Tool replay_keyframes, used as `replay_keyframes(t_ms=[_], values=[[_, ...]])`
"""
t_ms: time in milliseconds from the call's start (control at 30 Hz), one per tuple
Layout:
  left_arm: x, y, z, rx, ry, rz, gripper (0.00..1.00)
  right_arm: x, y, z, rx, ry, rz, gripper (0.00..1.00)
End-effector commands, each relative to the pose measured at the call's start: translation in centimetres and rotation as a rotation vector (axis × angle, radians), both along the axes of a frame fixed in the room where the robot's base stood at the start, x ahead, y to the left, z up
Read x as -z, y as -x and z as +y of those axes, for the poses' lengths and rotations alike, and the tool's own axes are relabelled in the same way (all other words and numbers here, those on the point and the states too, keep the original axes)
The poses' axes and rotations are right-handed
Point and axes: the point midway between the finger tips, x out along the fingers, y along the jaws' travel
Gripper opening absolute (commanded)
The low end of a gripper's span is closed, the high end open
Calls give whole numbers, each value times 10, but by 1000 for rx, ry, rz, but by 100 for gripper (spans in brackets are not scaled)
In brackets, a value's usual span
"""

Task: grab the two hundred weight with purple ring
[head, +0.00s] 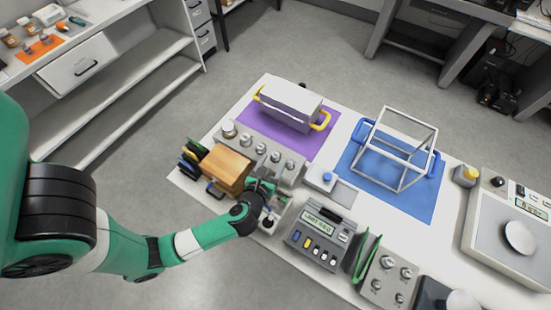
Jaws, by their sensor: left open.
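A grey block (236,146) on the white table holds a row of several metal weights (260,148). Another grey block (374,292) at the front right holds several more small weights (388,261). They are too small for me to make out a purple ring or a number on any of them. My left gripper (268,186) is open at the front edge of the first block, near its right end and beside a wooden box (226,167). My wrist hides part of the table there. My right gripper is not in view.
A grey display device (318,239) stands right of my left gripper. Behind are a white case on a purple mat (319,142) and a wire frame (408,140) on a blue mat (362,188). A scale (519,237) stands at the right.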

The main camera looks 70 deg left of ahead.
Motion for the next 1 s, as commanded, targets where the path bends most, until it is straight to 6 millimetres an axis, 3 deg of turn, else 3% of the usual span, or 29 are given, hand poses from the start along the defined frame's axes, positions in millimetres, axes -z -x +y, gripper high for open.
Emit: replay_keyframes(t_ms=[300,567,900,1000], values=[[23,-22,35,-3,1,-1,66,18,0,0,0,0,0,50],[22,-25,38,1,0,0,66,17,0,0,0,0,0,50],[22,-25,37,1,0,0,4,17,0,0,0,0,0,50],[22,-25,37,1,1,0,0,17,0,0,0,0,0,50]])
